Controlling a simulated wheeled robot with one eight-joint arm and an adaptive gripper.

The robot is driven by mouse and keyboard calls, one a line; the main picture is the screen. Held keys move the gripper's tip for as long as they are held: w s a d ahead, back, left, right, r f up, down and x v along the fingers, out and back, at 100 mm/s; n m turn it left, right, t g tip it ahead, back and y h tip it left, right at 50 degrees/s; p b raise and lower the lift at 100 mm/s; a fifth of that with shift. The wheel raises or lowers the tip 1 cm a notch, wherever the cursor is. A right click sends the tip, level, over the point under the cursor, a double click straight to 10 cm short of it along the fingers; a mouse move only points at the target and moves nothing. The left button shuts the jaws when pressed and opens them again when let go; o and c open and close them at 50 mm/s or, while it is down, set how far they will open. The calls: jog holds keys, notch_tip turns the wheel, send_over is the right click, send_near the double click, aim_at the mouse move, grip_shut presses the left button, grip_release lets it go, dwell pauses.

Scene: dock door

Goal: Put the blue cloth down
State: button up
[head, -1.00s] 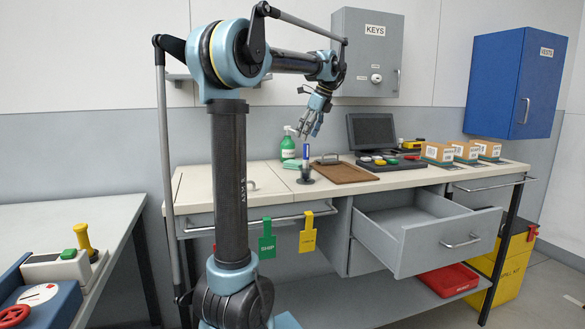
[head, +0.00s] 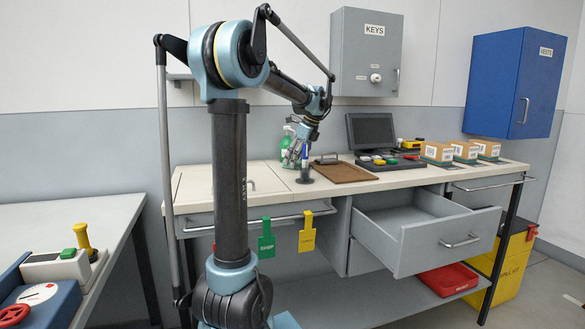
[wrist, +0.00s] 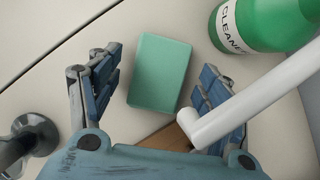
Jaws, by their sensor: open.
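I see no blue cloth in either view. My gripper (head: 297,158) is low over the back of the cream worktop (head: 240,186), beside the green cleaner bottle (head: 286,142). In the wrist view my gripper (wrist: 160,64) is open, with its blue fingers apart. A flat teal block like a sponge (wrist: 160,72) shows between the fingers, apparently lying on the worktop; I see no finger closed on it. The cleaner bottle (wrist: 262,22) is at the upper right there.
A white rod-like part (wrist: 255,95) crosses beside my right finger. A dark round stand (wrist: 36,132) is at lower left. In the head view a marker stand (head: 305,170) and brown board (head: 343,173) are close right of my gripper. An open drawer (head: 440,240) juts out front.

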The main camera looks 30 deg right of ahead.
jog(key=shift+f, duration=0.2)
jog(key=c, duration=1.1)
jog(key=shift+c, duration=0.2)
